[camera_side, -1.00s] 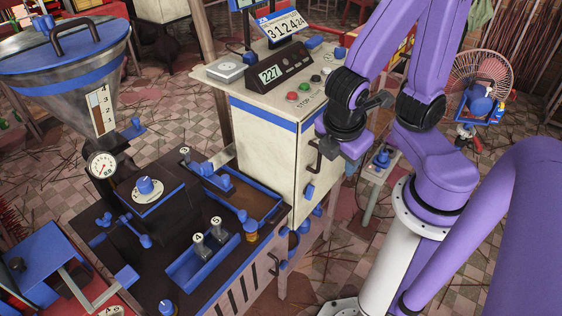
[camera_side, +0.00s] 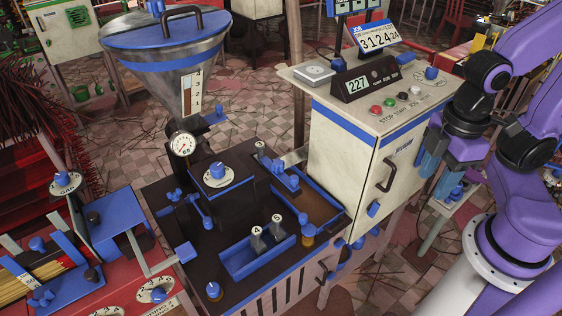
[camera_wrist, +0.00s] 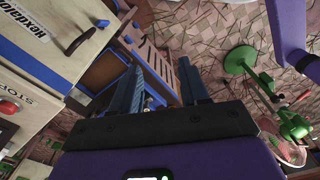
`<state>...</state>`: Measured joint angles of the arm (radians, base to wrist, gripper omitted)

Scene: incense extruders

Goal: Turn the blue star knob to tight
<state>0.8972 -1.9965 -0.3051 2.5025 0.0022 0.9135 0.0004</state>
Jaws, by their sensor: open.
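Several blue knobs show in the side view, and I cannot tell for certain which is the star knob. A lobed blue knob (camera_side: 42,296) sits on the blue tray at the lower left. Another lobed blue knob (camera_side: 175,195) is on the left side of the dark extruder. Their tight marks are not readable. My gripper (camera_side: 438,172) is at the right, beside the white cabinet, well apart from both knobs. In the wrist view my gripper (camera_wrist: 162,85) points downward with two blue fingers apart and nothing clear between them.
The white control cabinet (camera_side: 352,150) with its dark handle (camera_side: 387,175) stands between my gripper and the extruder (camera_side: 150,200). A steel hopper (camera_side: 168,62) rises behind the extruder. A green stand (camera_wrist: 245,62) shows in the wrist view.

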